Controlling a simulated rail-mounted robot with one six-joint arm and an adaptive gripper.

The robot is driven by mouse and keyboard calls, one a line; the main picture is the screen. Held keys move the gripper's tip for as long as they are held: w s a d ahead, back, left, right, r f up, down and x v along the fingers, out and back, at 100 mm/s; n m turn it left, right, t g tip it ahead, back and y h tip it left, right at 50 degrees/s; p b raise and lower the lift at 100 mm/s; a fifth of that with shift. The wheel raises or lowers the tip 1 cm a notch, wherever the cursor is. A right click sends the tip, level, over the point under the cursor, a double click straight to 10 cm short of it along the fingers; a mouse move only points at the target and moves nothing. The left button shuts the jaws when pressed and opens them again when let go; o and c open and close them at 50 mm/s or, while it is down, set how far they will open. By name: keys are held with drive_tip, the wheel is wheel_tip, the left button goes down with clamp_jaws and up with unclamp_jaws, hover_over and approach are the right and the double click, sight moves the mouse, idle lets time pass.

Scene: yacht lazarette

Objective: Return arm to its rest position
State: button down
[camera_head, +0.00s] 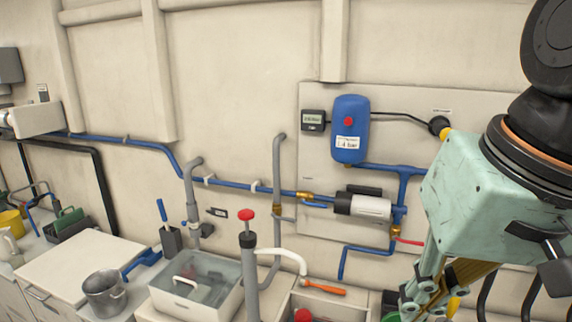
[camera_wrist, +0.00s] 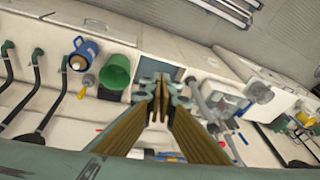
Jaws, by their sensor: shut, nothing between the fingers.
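My arm fills the right side of the head view, its mint-green wrist housing in front of the wall panel. My gripper (camera_head: 428,300) hangs below that housing at the lower right, and its fingertips are partly cut off or hidden there. In the wrist view, the two brownish-yellow fingers of my gripper (camera_wrist: 160,92) converge and meet at the tips, shut with nothing between them. The fingers are above the bench area and apart from the objects around them.
A blue tank (camera_head: 351,130) and a pump (camera_head: 365,206) are mounted on the wall panel. A green bucket (camera_wrist: 116,71) shows in the wrist view.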

drive_tip(key=s+d+f+n+h, duration=0.1)
drive_tip(key=s+d+f, duration=0.1)
drive_tip(key=s+d, duration=0.2)
drive_tip(key=shift+s+b, duration=0.35)
drive_tip(key=shift+s, duration=0.3)
drive_tip(key=shift+f, duration=0.1)
idle(0.4)
wheel_tip(320, 180, down, 11)
drive_tip(key=b, duration=1.1)
wheel_tip(320, 180, down, 2)
drive_tip(key=shift+f+b, duration=0.1)
drive_tip(key=shift+b, duration=1.05)
drive_tip(key=shift+d, duration=0.1)
idle(0.3)
